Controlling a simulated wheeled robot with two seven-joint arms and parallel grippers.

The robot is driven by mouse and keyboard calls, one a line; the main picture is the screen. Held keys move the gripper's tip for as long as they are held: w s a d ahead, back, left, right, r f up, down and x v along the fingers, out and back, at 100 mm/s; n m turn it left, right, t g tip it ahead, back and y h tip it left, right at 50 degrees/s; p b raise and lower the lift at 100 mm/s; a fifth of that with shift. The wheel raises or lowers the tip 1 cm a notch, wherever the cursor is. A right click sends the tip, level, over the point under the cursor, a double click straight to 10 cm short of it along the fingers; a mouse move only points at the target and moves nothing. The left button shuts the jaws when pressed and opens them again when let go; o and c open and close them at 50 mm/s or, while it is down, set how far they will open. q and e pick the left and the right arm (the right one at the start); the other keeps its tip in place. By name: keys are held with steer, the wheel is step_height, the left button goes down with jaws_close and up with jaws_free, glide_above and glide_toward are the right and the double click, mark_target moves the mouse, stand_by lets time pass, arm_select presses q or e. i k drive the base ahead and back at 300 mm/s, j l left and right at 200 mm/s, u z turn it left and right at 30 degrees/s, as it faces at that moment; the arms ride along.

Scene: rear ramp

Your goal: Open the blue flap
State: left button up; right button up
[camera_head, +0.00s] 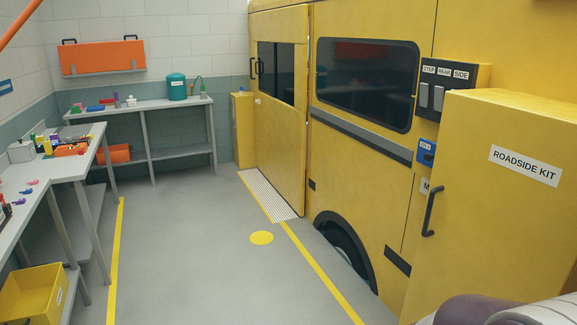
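A small blue panel (426,152) sits on the yellow vehicle's side, below the black switch box and just left of the yellow cabinet. It looks like the blue flap and appears shut, with a small pale label too small to read for sure. The cabinet stands close beside its right edge. Neither of my grippers is in view. A rounded grey and white shape at the bottom right edge may be part of my own body.
The yellow cabinet (505,200) marked ROADSIDE KIT stands at the right, its dark handle facing left. A switch box (455,85) is labelled STEP, REAR, SIDE. Workbenches (150,106) line the left and back. The grey floor (200,240) between is clear.

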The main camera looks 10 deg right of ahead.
mark_target(427, 150)
steer(key=i+j+z, duration=0.15)
steer(key=i, duration=0.3)
steer(key=i+z, duration=0.2)
steer(key=i, duration=0.3)
steer(key=i+j+z, duration=0.15)
steer(key=i+j, duration=0.15)
steer(key=i, duration=0.15)
